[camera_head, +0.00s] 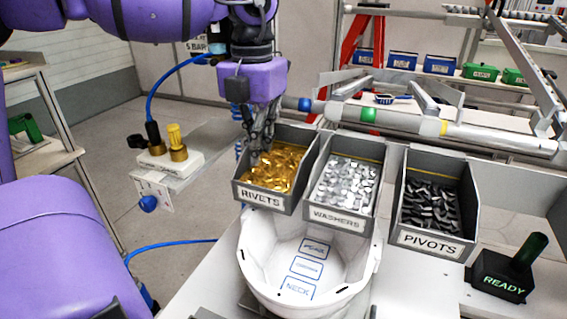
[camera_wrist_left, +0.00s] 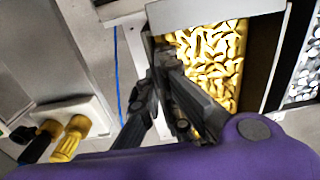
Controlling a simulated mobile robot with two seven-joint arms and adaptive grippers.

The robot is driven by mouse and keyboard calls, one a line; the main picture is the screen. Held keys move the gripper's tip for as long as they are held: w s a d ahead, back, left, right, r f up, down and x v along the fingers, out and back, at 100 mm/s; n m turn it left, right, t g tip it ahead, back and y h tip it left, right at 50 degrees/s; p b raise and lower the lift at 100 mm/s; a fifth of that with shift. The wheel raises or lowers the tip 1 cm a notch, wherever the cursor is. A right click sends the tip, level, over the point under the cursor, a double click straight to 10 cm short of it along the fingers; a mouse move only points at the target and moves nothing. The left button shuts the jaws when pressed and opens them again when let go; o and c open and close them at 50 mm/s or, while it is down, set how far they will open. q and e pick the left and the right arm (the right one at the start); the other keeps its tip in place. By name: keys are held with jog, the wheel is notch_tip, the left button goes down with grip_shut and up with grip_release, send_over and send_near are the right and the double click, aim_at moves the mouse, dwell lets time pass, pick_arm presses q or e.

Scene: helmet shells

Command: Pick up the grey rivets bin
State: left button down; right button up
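The grey rivets bin (camera_head: 265,200), labelled RIVETS and full of gold rivets, is the leftmost of three bins in the head view. In the left wrist view, its grey wall (camera_wrist_left: 262,60) and the gold rivets (camera_wrist_left: 215,50) show at the upper right. My left gripper (camera_head: 256,150) is at the bin's left wall, one finger outside and one over the rivets. In the left wrist view, the fingers (camera_wrist_left: 158,72) converge on the wall and look shut on it. The exact contact is partly hidden. My right gripper is out of view.
The washers bin (camera_head: 342,217) stands close to the right, then the pivots bin (camera_head: 430,243). A white helmet shell (camera_head: 258,262) lies in front. A white block with brass fittings (camera_head: 185,165) is to the left. A pipe rail (camera_head: 470,131) runs behind the bins.

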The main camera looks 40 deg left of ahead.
pick_arm(q)
jog(key=shift+r, duration=0.15)
jog(key=shift+r, duration=1.4)
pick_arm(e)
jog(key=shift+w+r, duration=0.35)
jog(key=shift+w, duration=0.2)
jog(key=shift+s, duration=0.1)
